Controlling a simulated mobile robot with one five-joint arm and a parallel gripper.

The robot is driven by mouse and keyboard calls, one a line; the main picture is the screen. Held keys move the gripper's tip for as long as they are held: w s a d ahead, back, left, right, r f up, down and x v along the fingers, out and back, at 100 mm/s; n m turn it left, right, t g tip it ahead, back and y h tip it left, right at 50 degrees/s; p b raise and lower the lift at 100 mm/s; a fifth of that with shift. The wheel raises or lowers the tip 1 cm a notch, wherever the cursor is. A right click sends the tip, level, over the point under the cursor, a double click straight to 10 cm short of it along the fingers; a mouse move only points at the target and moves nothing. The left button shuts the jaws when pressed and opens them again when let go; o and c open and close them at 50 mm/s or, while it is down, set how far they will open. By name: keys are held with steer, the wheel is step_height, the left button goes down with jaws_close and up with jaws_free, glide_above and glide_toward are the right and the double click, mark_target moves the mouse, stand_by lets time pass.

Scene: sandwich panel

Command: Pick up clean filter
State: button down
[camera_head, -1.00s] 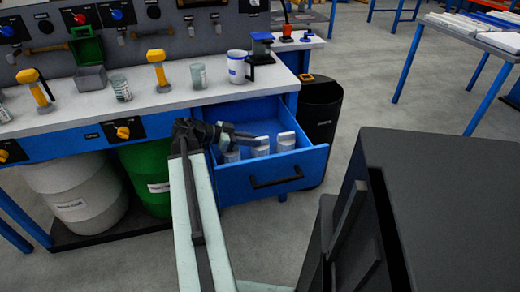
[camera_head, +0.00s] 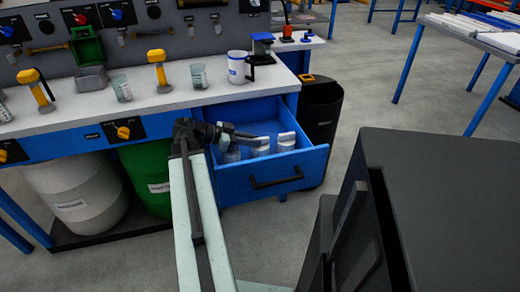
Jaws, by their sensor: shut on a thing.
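The open blue drawer (camera_head: 313,160) under the bench holds several white filters in a row. The right filter (camera_head: 286,141) stands upright and clear of my gripper. My gripper (camera_head: 264,140) reaches over the drawer from the left, its tip at the top of the middle filter (camera_head: 261,151). It is shut on that filter, which still sits low between the drawer walls. A left filter (camera_head: 232,155) is partly hidden beneath my gripper.
The bench top (camera_head: 180,96) carries glass beakers, yellow-handled tools and a white mug (camera_head: 237,67). A black bin (camera_head: 321,110) stands right of the drawer. A green barrel (camera_head: 147,170) and a white barrel (camera_head: 75,195) stand below the bench.

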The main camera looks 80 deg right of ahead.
stand_by(0.6)
step_height(320, 180, up, 10)
steer(key=p, duration=1)
steer(key=shift+r, duration=0.2)
